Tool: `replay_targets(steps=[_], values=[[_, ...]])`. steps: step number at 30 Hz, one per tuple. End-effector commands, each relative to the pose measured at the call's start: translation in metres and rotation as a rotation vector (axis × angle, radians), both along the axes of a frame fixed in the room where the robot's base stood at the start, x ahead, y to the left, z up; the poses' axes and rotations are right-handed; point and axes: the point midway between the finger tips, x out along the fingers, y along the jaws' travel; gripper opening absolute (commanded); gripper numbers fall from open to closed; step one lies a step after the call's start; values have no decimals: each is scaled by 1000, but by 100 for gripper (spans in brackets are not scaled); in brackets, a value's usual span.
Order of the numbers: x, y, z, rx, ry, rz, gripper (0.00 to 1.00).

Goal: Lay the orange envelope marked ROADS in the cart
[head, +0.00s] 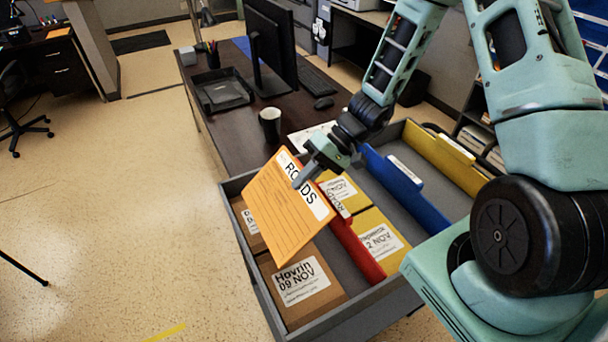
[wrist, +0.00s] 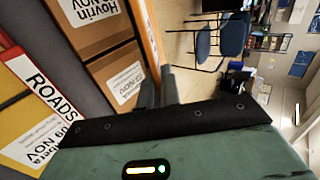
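The orange envelope (head: 275,220) has lined writing space and a white ROADS label. It hangs tilted above the left part of the grey cart (head: 266,292). My gripper (head: 303,178) is shut on its upper right edge. In the wrist view the envelope (wrist: 152,35) shows nearly edge-on at the fingers (wrist: 160,88). A red divider (head: 362,253) stands in the cart just right of the envelope. Its white tab, reading ROADS, shows in the wrist view (wrist: 45,88). The envelope hides part of the left compartment.
Brown parcels, one marked Hovrin 09 NOV (head: 300,285), lie left of the red divider. Yellow parcels (head: 378,240) lie to its right. A blue divider (head: 405,190) and a yellow divider (head: 445,160) stand farther right. A desk with a mug (head: 270,126) and monitor (head: 272,45) adjoins behind.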

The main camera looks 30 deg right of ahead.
Motion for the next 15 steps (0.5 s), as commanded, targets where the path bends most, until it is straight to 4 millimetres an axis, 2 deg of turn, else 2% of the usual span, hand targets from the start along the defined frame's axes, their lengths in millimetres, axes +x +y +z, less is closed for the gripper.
replay_targets(steps=[1,15], values=[[0,0,-8,0,1,-1,0],[0,0,-54,-1,-1,0,0]])
